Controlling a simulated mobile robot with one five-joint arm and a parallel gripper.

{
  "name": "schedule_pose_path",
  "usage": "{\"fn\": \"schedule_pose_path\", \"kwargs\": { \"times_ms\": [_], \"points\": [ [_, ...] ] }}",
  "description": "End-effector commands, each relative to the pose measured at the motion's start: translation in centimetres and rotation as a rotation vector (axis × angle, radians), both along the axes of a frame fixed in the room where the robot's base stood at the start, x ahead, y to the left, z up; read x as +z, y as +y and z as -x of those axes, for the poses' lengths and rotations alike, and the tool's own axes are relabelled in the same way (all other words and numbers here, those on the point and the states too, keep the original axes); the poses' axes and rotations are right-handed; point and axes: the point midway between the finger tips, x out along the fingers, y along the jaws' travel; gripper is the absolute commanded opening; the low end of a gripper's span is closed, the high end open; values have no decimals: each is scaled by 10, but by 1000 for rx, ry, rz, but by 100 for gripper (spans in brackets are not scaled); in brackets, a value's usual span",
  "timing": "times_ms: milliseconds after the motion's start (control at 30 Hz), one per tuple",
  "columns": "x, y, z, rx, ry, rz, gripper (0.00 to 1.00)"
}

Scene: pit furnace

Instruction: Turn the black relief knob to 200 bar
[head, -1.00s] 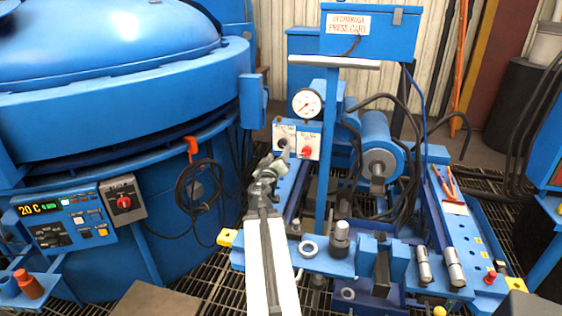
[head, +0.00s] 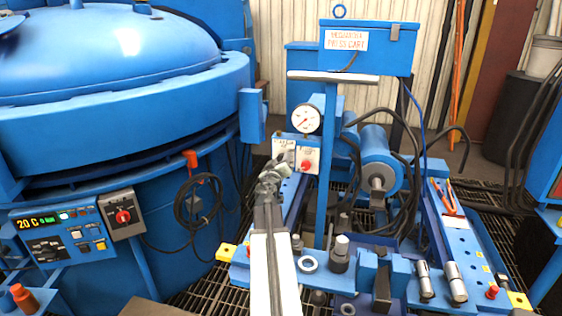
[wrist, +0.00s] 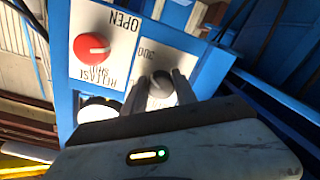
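The black relief knob (wrist: 161,84) looks dark grey and round in the wrist view, on a white plate marked 300, seen upside down. My gripper (wrist: 161,88) has one finger on each side of it, and the fingers look closed against its sides. The knob's pointer and most of its scale are hidden by the fingers, so its setting cannot be read. In the head view my gripper (head: 284,162) reaches the left plate under the pressure gauge (head: 306,118) and covers the knob. The gauge reading is too small to tell.
A red release knob (wrist: 91,47), marked OPEN and SHUT, sits close beside the relief knob; it also shows in the head view (head: 307,164). A blue post (head: 327,180) stands just right of the plates. The blue furnace (head: 120,110) fills the left.

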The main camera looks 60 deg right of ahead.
Motion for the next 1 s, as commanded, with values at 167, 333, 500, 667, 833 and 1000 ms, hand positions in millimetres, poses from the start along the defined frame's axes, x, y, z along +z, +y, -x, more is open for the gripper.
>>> {"fn": "schedule_pose_path", "kwargs": {
  "times_ms": [167,333,500,667,833,1000],
  "points": [
    [0,5,-1,1,0,0,0],
    [0,1,-1,1,14,5,0],
    [1,0,-1,1,72,23,0],
    [1,0,-1,1,176,56,0],
    [2,0,-1,2,320,101,0],
    [2,0,-1,1,475,151,0]
  ]
}}
